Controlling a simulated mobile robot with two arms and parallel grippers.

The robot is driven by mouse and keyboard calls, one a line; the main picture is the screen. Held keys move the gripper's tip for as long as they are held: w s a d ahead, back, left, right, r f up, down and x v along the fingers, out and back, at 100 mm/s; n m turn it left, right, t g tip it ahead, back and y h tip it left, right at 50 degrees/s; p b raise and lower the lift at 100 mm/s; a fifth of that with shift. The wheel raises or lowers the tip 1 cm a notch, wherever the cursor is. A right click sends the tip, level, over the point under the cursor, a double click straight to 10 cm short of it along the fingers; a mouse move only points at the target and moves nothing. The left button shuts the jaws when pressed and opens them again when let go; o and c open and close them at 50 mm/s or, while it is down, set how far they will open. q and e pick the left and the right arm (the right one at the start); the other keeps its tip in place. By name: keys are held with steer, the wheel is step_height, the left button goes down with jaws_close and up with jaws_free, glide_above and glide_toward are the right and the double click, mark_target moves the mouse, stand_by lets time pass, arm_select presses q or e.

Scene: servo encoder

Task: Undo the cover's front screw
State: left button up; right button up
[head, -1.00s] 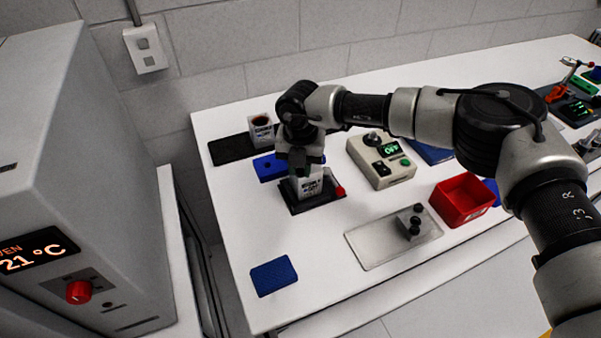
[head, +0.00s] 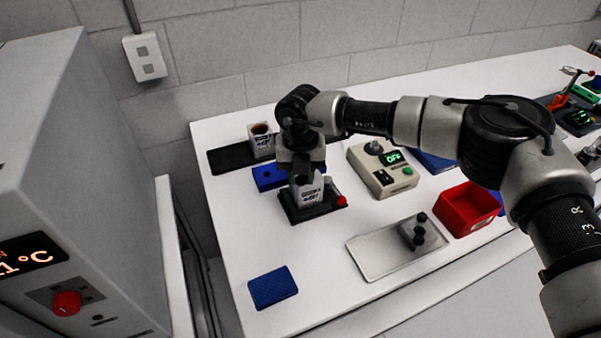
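A small white printed unit (head: 309,194) stands in a black fixture (head: 320,213) with a red-knobbed lever (head: 340,200) at its right. I take this unit to be the servo encoder; its cover and front screw are too small to make out. My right gripper (head: 305,172) points down directly over the top of the unit, at or just above it. The fingers are dark and partly hidden, so I cannot tell whether they touch it or are open. My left gripper is not in view.
A similar white unit (head: 262,141) stands on a black mat (head: 232,157) behind. A blue block (head: 267,178), a control box (head: 382,169) reading OFF, a metal tray (head: 372,262) with dark-knobbed parts, a red bin (head: 467,212) and a blue pad (head: 273,288) surround it. The table's front left is mostly clear.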

mark_target(301, 178)
steer(key=o, duration=0.3)
steer(key=shift+r, duration=0.1)
steer(key=shift+r, duration=0.35)
step_height(301, 178, up, 10)
steer(key=b, duration=0.2)
steer(key=shift+b, duration=0.3)
